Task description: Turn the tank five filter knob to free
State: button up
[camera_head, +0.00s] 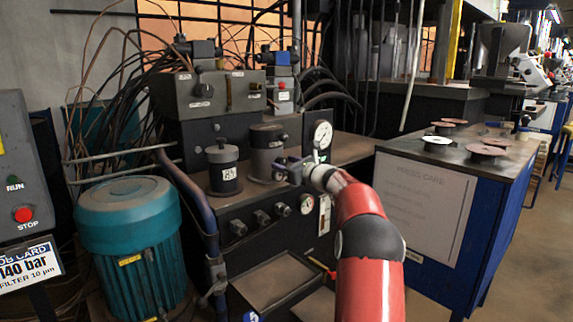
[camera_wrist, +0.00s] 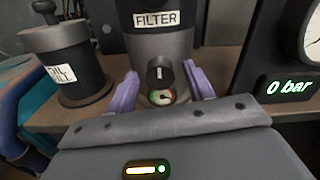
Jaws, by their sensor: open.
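The filter (camera_wrist: 158,40), a dark grey canister with a white FILTER label, stands in the middle of the wrist view. It also shows in the head view (camera_head: 265,140), partly behind my gripper. Its black knob (camera_wrist: 160,70) faces me, with a pale mark pointing about straight up. Just below the knob is a small round dial (camera_wrist: 161,97) with coloured sectors and a dark pointer. My gripper (camera_wrist: 161,73) is open, one purple finger on each side of the knob with gaps between. In the head view my gripper (camera_head: 292,168) is in front of the canister.
A dark canister with a top handle (camera_wrist: 62,62) stands left of the filter. A black box reading 0 bar (camera_wrist: 288,87) with a gauge stands to the right. A teal motor (camera_head: 132,235) and a blue cabinet (camera_head: 430,205) flank the bench.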

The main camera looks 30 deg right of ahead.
jog(key=c, duration=1)
jog(key=shift+o, duration=0.2)
jog(key=shift+f+b, duration=0.1)
jog(key=shift+b, duration=0.2)
jog(key=n+b, duration=0.1)
jog(key=n, duration=0.1)
jog(key=n+b, duration=0.1)
jog(key=b, duration=0.1)
jog(key=shift+f+n, duration=0.2)
jog(key=shift+n, duration=0.2)
jog(key=n+b, duration=0.4)
jog(key=n, duration=0.1)
jog(key=shift+b, duration=0.3)
jog(key=n+b, duration=0.2)
jog(key=n, duration=0.3)
jog(key=shift+b, duration=0.35)
jog(key=shift+r+n+b, duration=0.15)
jog(key=shift+n+b, duration=0.8)
jog(key=shift+n, duration=1.15)
